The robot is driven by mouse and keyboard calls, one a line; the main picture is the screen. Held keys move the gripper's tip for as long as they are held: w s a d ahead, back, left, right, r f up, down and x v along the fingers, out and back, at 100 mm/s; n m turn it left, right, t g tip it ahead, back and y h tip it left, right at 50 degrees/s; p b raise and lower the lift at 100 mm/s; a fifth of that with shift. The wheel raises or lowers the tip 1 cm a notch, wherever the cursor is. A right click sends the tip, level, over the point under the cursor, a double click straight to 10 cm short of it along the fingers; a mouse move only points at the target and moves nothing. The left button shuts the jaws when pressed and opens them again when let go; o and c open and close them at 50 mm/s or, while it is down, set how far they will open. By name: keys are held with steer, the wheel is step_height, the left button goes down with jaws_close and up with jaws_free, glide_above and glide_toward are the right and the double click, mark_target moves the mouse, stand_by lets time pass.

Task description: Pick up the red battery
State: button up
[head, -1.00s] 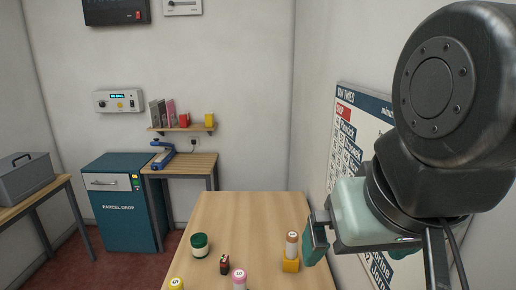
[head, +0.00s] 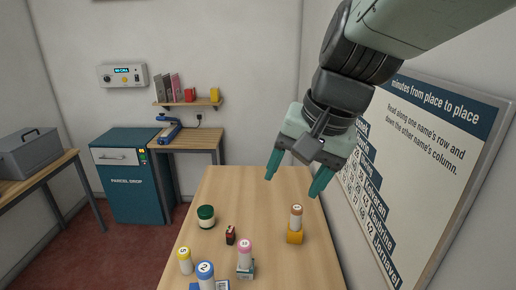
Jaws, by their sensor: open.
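A small red and dark block (head: 230,236), which looks like the red battery, stands on the wooden table in the head view, left of the table's middle. It is too small to make out details. My gripper (head: 293,187) is open and empty, with its two teal fingers spread and pointing down. It is in the air above the right part of the table, to the right of the battery and clearly apart from it.
On the table (head: 250,185), a green jar (head: 206,218) stands left of the battery. Yellow-topped (head: 185,262), blue-topped (head: 205,278) and pink-topped (head: 245,258) cylinders stand nearer. A brown-topped cylinder (head: 296,216) stands on a yellow block (head: 295,236). A wall chart (head: 430,150) is at right.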

steer(key=w+a+f+m+g+y, duration=0.2)
steer(key=w+a+f+m+y, duration=0.15)
steer(key=w+f, duration=0.4)
steer(key=m+y, duration=0.5)
steer(key=m, duration=0.3)
glide_above(233, 234)
steer(key=s+d, duration=0.4)
steer(key=d, duration=0.1)
step_height(233, 234, down, 18)
steer(key=w+f+m, duration=0.1)
steer(key=f+m, duration=0.1)
steer(key=f, duration=0.2)
steer(key=w+f+m+t+y, duration=0.1)
steer(key=f+m, duration=0.1)
steer(key=f, duration=0.3)
steer(key=w+a+f+m+t+y, duration=0.1)
steer(key=f+m, duration=0.1)
steer(key=f, duration=0.3)
steer(key=shift+w, duration=0.25)
steer(key=x, duration=0.7)
steer(key=shift+w+a+f, duration=0.1)
steer(key=shift+a+f, duration=0.05)
steer(key=shift+a, duration=0.05)
steer(key=shift+c, duration=0.3)
steer(key=c, duration=1)
steer(key=shift+c, duration=0.2)
